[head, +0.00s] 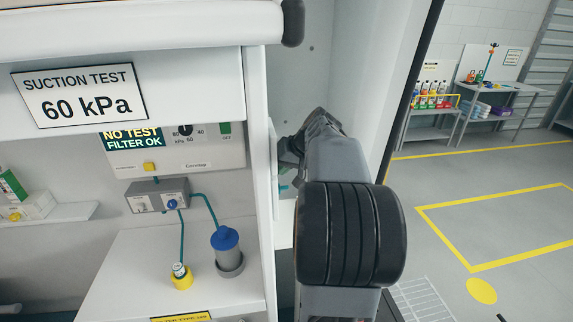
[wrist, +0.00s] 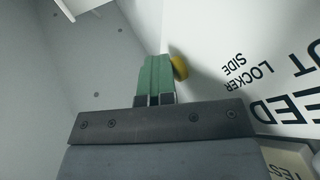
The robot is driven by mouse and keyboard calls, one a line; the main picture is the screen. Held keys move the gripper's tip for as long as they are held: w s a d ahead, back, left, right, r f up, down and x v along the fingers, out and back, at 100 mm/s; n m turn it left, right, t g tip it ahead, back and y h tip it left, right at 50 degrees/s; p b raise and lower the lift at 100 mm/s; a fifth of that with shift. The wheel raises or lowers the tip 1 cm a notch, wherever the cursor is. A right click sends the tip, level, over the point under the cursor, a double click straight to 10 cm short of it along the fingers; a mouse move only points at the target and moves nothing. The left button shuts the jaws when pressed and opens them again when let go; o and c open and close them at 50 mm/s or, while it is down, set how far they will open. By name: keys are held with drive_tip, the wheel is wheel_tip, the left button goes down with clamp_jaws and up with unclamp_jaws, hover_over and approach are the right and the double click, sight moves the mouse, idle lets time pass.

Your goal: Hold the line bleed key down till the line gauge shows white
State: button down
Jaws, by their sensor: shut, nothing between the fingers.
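In the wrist view, my gripper (wrist: 155,60) has its two green fingers shut together with nothing between them. Upside-down black lettering on the panel (wrist: 282,75) is partly cut off; "LOCKER SIDE" and "EED" can be read. In the head view, my arm hides most of my gripper (head: 284,187), which is inside the tall white compartment. I cannot make out a line gauge in either view.
Left of the compartment, past a white dividing wall (head: 260,150), a suction unit (head: 205,155) has a "NO TEST FILTER OK" display and a kPa dial. A blue-capped canister (head: 228,255) stands on the white counter (head: 130,265). Open floor lies at right.

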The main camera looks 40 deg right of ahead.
drive_tip(key=s+d+r, duration=0.5)
drive_tip(key=s+r, duration=0.2)
drive_tip(key=r, duration=0.1)
drive_tip(key=shift+s+d+b, duration=0.15)
drive_tip(key=shift+d+b, duration=0.1)
drive_tip(key=shift+b, duration=0.1)
idle(0.3)
